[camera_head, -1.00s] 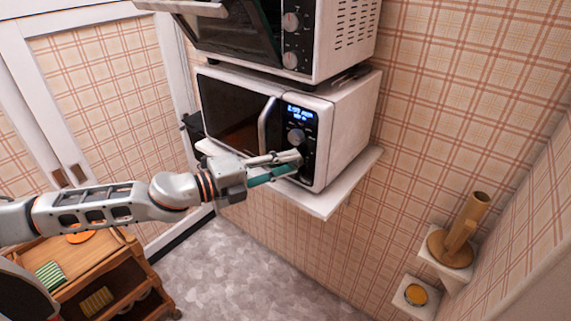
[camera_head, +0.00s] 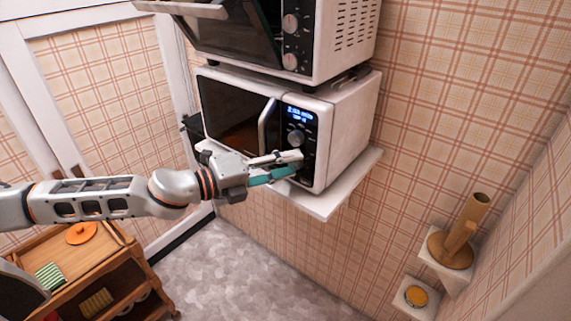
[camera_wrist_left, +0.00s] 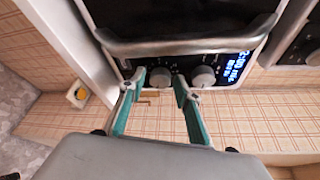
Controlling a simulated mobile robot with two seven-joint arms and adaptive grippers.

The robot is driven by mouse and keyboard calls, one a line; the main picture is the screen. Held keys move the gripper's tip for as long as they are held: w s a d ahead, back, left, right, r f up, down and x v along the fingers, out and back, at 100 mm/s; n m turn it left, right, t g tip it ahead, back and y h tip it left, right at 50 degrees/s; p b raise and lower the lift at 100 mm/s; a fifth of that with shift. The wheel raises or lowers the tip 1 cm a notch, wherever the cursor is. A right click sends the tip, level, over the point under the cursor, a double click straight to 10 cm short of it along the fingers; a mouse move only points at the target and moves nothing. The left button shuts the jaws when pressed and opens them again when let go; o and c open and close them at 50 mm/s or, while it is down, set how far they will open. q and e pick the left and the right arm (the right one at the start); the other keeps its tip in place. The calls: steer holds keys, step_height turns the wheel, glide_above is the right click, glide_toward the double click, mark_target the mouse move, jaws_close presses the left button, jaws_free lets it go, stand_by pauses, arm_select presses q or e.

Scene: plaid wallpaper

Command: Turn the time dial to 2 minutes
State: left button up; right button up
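The white microwave (camera_head: 345,130) sits on a wall shelf. Its black control panel has a lit blue display (camera_head: 300,114) and an upper round dial (camera_head: 296,138). The display also shows in the left wrist view (camera_wrist_left: 237,68) and appears to read 2:00; the smaller text is unclear. In that view the upper dial (camera_wrist_left: 204,77) lies just right of my fingers. A lower dial (camera_wrist_left: 160,77) shows between the fingertips, with gaps on both sides. My left gripper (camera_head: 296,163) is open and empty in front of the lower panel, hiding the lower dial in the head view. My right gripper is not in view.
A toaster oven (camera_head: 335,40) with its door open stands above the microwave. The microwave's door handle (camera_head: 266,122) is close to the gripper. A wooden cart (camera_head: 110,255) is at lower left. Small wall shelves with a wooden holder (camera_head: 455,247) are at right.

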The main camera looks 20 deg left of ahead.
arm_select(q)
steer(key=f+v, duration=0.1)
steer(key=v, duration=0.6)
steer(key=shift+s+a+r, duration=0.15)
steer(key=shift+a+r, duration=0.05)
steer(key=shift+r, duration=0.3)
stand_by(0.6)
